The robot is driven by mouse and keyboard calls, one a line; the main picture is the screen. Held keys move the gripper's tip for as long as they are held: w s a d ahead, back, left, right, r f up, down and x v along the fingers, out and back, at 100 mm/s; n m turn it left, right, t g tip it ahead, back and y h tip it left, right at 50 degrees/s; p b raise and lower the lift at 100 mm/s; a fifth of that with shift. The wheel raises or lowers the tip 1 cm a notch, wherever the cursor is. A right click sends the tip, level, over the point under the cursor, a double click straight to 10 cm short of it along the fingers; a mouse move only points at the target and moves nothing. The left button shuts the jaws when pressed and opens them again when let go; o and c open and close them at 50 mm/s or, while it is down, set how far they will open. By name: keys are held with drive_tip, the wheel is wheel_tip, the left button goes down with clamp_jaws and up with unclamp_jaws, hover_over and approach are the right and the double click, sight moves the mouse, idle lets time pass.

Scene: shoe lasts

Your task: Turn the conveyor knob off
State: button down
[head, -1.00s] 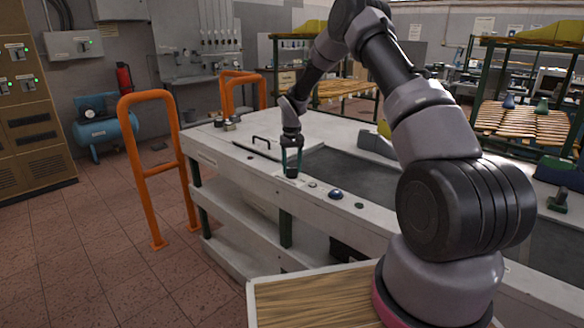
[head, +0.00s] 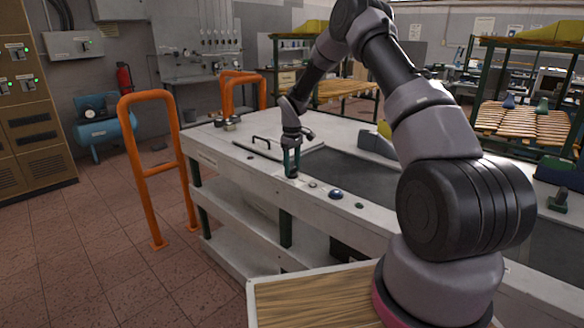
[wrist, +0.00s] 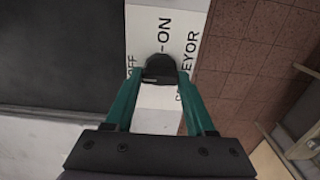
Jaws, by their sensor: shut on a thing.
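The conveyor knob (wrist: 160,68) is dark and rounded. It sits on a white label plate (wrist: 143,30) printed with ON, OFF and part of CONVEYOR. My gripper (wrist: 161,76) has its two green fingers on either side of the knob, shut on it. ON lies just beyond the knob and OFF to its left in the wrist view. The knob's pointer cannot be made out. In the head view my gripper (head: 292,170) points down at the front edge of the white conveyor bench (head: 235,150), with the knob mostly hidden between its fingers.
A black handle (head: 262,142) is on the bench top to the left. Orange rails (head: 150,165) stand at left.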

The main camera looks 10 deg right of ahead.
idle(0.4)
drive_tip(key=shift+c, duration=1.2)
unclamp_jaws()
drive_tip(key=shift+r, duration=0.1)
wheel_tip(320, 180, up, 11)
